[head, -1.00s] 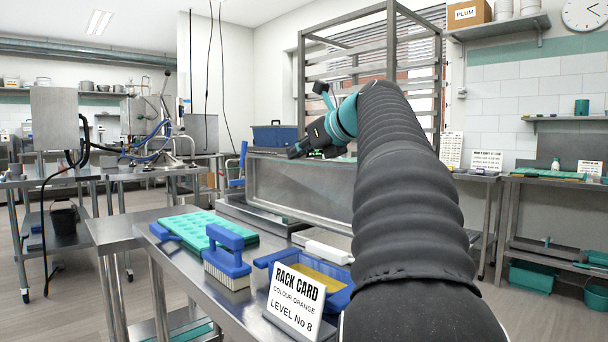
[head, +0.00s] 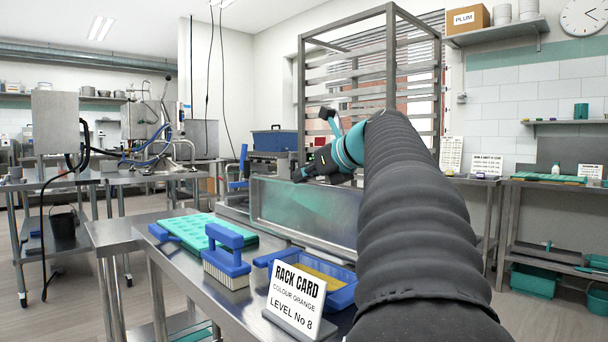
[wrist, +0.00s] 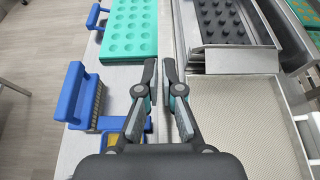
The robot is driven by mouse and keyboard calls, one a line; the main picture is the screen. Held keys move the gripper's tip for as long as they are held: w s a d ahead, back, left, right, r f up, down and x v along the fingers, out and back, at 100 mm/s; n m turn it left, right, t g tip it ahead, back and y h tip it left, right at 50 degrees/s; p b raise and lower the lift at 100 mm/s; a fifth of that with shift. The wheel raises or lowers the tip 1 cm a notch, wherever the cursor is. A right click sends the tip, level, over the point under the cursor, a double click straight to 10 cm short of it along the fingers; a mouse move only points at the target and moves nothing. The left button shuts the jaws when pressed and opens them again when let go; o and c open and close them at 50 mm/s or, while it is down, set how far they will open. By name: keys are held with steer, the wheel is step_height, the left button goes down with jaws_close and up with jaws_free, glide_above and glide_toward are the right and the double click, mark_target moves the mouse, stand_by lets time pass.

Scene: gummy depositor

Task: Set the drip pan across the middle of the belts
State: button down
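A flat grey metal piece (wrist: 237,61), which looks like the drip pan, lies crosswise between a dark mould and a pale mesh belt (wrist: 245,115) in the wrist view. My gripper (wrist: 160,64) is left of it, with its fingertips close together. In the head view my gripper (head: 299,176) is at the top edge of a long framed see-through panel (head: 300,212) standing along the machine. It seems shut on that edge, though the contact is hard to see. The head view does not show the pan clearly.
A teal mould (head: 205,230), a blue brush (head: 227,262), a blue tray (head: 335,293) and a rack card (head: 296,296) stand on the near table. A dark mould (wrist: 225,22) lies on the machine. A white piece (wrist: 308,135) lies at its right side.

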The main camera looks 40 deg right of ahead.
steer(key=shift+f, duration=0.2)
steer(key=c, duration=1.3)
jaws_free()
